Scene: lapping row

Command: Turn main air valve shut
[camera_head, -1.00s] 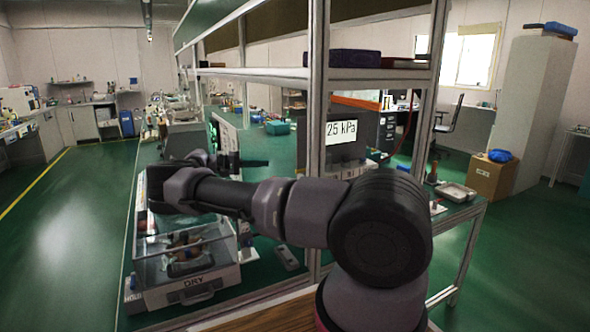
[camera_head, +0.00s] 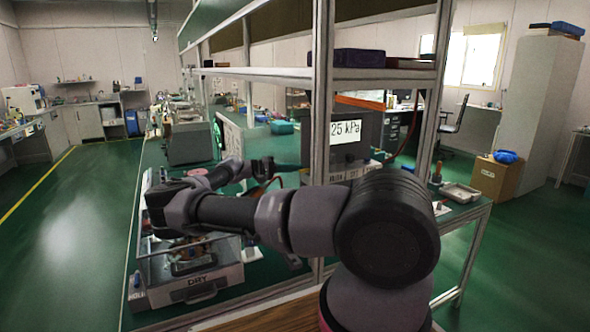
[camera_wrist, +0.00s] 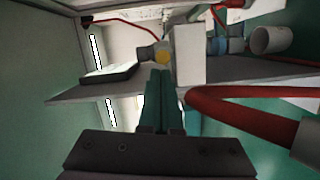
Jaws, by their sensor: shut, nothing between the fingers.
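My gripper (camera_wrist: 155,100) shows in the wrist view with its two green fingers together and nothing between them. Its fingertips point at a small grey fitting with a yellow round part (camera_wrist: 161,56), beside a white block (camera_wrist: 190,55). I cannot tell whether this fitting is the main air valve, nor whether the fingertips touch it. A blue fitting (camera_wrist: 218,45) and a white cylinder (camera_wrist: 272,39) lie to the right. No valve handle is clear there.
A thick red hose (camera_wrist: 245,97) crosses close at the right in the wrist view; a thin red hose (camera_wrist: 137,24) runs above. In the head view are a shelf post (camera_head: 321,120), a 25 kPa display (camera_head: 346,131) and a clear-lidded DRY box (camera_head: 203,285).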

